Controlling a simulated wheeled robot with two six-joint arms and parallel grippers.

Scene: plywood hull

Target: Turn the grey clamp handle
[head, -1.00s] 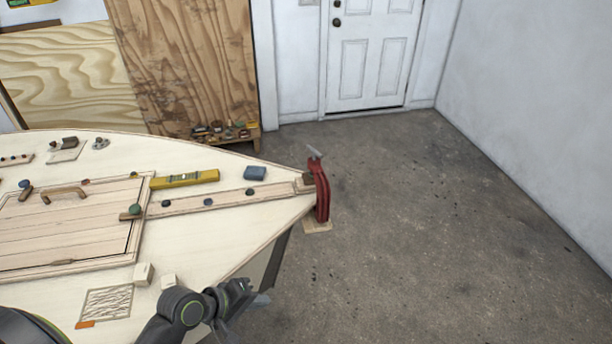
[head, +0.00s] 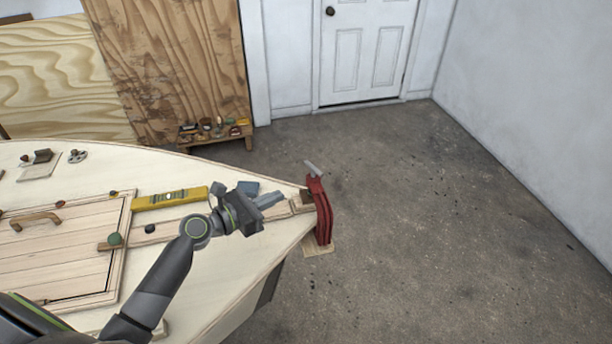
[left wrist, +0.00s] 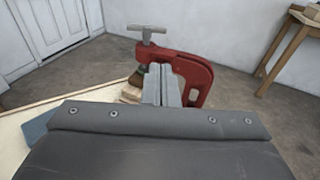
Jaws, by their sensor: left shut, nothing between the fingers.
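The red clamp (head: 320,212) grips the pointed tip of the plywood hull (head: 215,285). Its grey handle (head: 313,168) stands out at the top, a T-shaped bar on a short screw in the left wrist view (left wrist: 146,31). My left gripper (head: 278,198) is shut and empty, a little left of the clamp and above the hull's tip. In the left wrist view its fingers (left wrist: 161,84) point at the red clamp body (left wrist: 190,72), with the handle beyond and above them. Whether the fingertips touch the clamp cannot be told. My right gripper is not in view.
A yellow spirit level (head: 170,198) and a blue block (head: 247,188) lie on the deck behind my left gripper. A hatch with a wooden handle (head: 36,220) is at left. The floor right of the clamp is clear.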

